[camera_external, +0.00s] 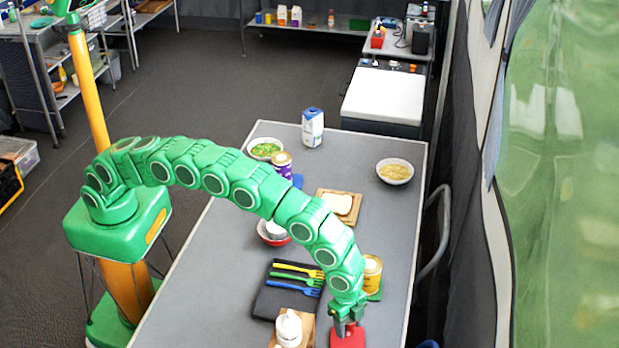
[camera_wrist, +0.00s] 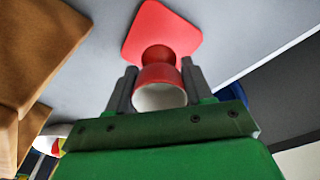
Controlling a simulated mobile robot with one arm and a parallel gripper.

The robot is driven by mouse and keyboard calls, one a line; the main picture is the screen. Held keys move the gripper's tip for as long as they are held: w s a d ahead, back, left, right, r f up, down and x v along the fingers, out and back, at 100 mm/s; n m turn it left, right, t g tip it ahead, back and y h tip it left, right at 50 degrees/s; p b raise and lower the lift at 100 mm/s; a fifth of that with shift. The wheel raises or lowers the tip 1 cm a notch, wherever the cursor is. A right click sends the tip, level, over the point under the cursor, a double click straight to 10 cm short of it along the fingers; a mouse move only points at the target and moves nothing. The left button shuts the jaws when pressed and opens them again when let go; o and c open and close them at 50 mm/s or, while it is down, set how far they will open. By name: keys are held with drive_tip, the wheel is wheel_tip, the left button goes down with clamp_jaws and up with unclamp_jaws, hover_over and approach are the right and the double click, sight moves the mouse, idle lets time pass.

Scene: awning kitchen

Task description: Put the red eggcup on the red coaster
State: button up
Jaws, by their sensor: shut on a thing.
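My gripper (camera_external: 347,322) is low over the near right end of the grey table. In the wrist view its two fingers (camera_wrist: 159,68) are shut on the red eggcup (camera_wrist: 160,74), one on each side, and its pale hollow faces the camera. The red coaster (camera_wrist: 160,24), square with rounded corners, lies flat on the table. It also shows under the gripper in the external view (camera_external: 348,340). The eggcup's foot overlaps the coaster's near edge in the wrist view. I cannot tell whether they touch. In the external view the gripper mostly hides the eggcup.
A wooden board with a white object (camera_external: 289,328) is left of the gripper. A black tray (camera_external: 266,302) holds coloured forks. A yellow tin (camera_external: 373,272) on a green coaster stands just behind the gripper. Bowls, a carton (camera_external: 312,127) and a purple can (camera_external: 281,165) stand farther back.

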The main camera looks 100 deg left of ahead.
sight(350, 332)
drive_tip(key=shift+w+f, duration=0.25)
drive_tip(key=shift+f, duration=1.6)
drive_tip(key=o, duration=1)
drive_tip(key=shift+f, duration=0.15)
drive_tip(key=shift+o, duration=0.2)
drive_tip(key=shift+d, duration=0.1)
